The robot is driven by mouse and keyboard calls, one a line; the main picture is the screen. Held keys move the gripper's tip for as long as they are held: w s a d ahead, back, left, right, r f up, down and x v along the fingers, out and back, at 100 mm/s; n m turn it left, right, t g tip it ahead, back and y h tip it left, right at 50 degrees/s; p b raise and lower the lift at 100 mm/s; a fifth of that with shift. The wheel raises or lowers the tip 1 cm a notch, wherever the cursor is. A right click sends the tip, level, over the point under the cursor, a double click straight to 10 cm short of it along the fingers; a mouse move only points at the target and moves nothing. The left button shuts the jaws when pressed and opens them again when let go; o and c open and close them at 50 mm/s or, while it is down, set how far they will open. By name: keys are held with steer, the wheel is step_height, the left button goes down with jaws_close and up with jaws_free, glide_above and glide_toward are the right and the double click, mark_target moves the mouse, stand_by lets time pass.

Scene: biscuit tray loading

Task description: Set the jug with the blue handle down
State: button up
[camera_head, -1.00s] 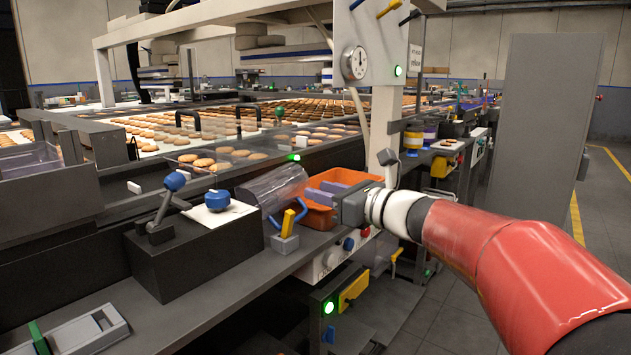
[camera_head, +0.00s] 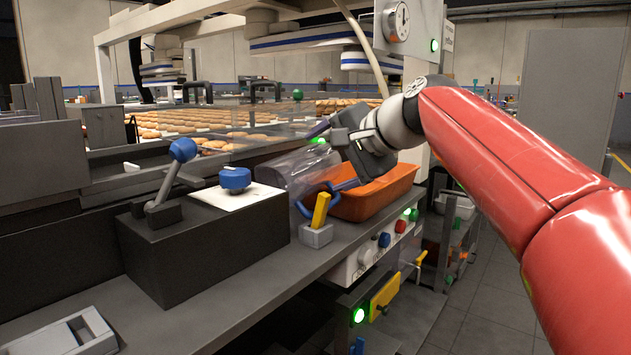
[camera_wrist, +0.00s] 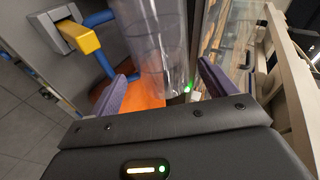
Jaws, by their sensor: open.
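The clear jug (camera_head: 290,168) is on the grey bench, beside the orange bin. It looks tilted or lying over, but its see-through wall makes its exact pose and base hard to tell. Its blue handle (camera_head: 303,208) shows on the near side, partly behind a yellow-handled block. My gripper (camera_head: 330,156) is open at the jug's right side. In the wrist view the jug (camera_wrist: 158,40) lies ahead of and between the spread purple fingers of my gripper (camera_wrist: 168,86). The blue handle (camera_wrist: 101,45) is left of it there. I cannot tell whether the fingers touch the jug.
The orange bin (camera_head: 375,200) is just right of the jug. The yellow-handled block (camera_head: 316,236) stands close in front. A black box with a blue-knobbed lever (camera_head: 165,190) and a blue knob (camera_head: 234,179) is to the left. The front bench strip is mostly clear.

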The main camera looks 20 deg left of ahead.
steer(key=x, duration=0.6)
steer(key=shift+a+f, duration=0.1)
steer(key=shift+a, duration=0.05)
steer(key=shift+c, duration=0.3)
steer(key=c, duration=0.8)
steer(key=shift+o, duration=0.2)
